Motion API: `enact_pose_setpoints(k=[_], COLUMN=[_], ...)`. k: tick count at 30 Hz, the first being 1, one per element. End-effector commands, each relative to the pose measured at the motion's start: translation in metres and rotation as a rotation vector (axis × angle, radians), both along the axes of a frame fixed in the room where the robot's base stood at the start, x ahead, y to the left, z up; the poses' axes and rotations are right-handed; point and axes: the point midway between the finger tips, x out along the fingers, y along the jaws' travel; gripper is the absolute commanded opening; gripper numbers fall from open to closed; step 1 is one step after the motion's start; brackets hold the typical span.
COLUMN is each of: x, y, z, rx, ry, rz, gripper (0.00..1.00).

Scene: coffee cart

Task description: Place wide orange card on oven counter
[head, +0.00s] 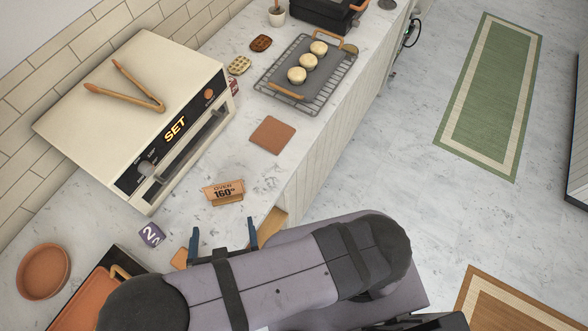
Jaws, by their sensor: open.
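A wide orange card (224,190) reading "OVEN 160" stands like a small tent on the marble counter (262,178), in front of the cream oven (125,120). The oven's dark front panel reads "SET". My gripper (224,238) is open, with its two blue fingers apart on the near side of the card. Nothing shows between the fingers, and the card appears apart from them. My arm hides part of the counter's near edge.
A flat brown square (273,134) lies beyond the card. Wooden tongs (125,88) lie on the oven. A rack (330,85) with several buns stands farther back. A purple number cube (151,234), a round terracotta dish (43,270) and an orange tray (85,300) are at lower left.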

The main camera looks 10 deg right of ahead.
Motion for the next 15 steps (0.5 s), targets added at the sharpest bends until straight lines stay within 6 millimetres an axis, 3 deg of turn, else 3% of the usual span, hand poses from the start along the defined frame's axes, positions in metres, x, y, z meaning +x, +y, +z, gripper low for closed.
enact_pose_setpoints(k=[8,12,15], x=[0.038,0.059,0.076], y=[0.028,0.03,0.02], z=[-0.001,0.015,0.033], rx=[0.123,0.182,0.216], ry=[0.349,0.493,0.587], rz=[-0.017,0.011,0.042], gripper=[1.0,1.0,1.0])
